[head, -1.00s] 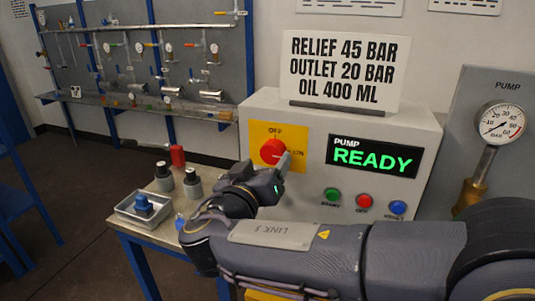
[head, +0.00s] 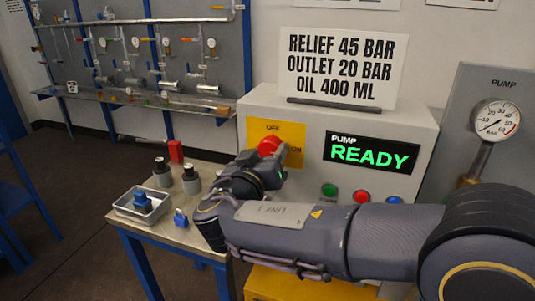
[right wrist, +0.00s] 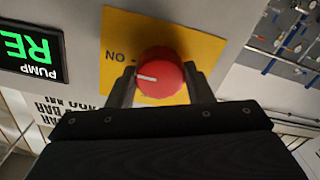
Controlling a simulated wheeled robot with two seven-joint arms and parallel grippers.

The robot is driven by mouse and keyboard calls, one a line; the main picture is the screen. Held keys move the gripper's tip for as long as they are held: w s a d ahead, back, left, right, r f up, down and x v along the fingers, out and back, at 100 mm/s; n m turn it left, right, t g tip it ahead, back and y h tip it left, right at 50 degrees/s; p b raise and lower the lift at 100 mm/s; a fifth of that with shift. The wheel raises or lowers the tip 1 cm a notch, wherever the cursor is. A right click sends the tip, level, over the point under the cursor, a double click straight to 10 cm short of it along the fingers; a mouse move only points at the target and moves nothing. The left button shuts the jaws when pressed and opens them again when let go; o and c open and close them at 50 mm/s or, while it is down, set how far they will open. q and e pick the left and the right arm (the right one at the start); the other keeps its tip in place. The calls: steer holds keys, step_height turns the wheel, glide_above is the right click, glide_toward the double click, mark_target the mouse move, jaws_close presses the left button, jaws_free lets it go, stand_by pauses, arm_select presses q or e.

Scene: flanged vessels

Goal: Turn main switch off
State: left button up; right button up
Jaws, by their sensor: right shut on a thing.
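The main switch is a round red knob (head: 268,144) on a yellow plate (head: 257,129) marked OFF and ON, on the front of the grey pump cabinet (head: 302,125). My right gripper (head: 275,156) is at the knob and partly covers it. In the right wrist view, its two fingers stand on opposite sides of the red knob (right wrist: 163,72) and are shut on it. The knob's white mark points toward the word ON. The word OFF is not visible in that view. The display (head: 371,153) reads PUMP READY. My left gripper is not in view.
Green (head: 329,190), red (head: 361,197) and blue (head: 395,202) buttons sit under the display, close above my right forearm. A pressure gauge (head: 496,120) is at right. A small table (head: 178,232) at lower left holds a tray (head: 123,208) and dark-topped cylinders.

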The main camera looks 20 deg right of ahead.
steer(key=shift+f+n+b, duration=0.2)
steer(key=shift+n+b, duration=0.5)
steer(key=shift+b, duration=0.45)
steer(key=shift+n+b, duration=0.7)
steer(key=shift+n, duration=0.1)
steer(key=n+b, duration=0.1)
steer(key=n, duration=0.2)
steer(key=shift+r+n, duration=0.15)
steer(key=shift+n, duration=0.15)
steer(key=n, duration=0.2)
steer(key=shift+n, duration=0.4)
steer(key=n, duration=0.2)
steer(key=shift+r+n, duration=0.1)
steer(key=shift+n, duration=0.3)
steer(key=n+p, duration=0.1)
steer(key=n, duration=0.1)
steer(key=shift+n, duration=0.3)
steer(key=shift+n+p, duration=0.55)
steer(key=shift+n, duration=0.95)
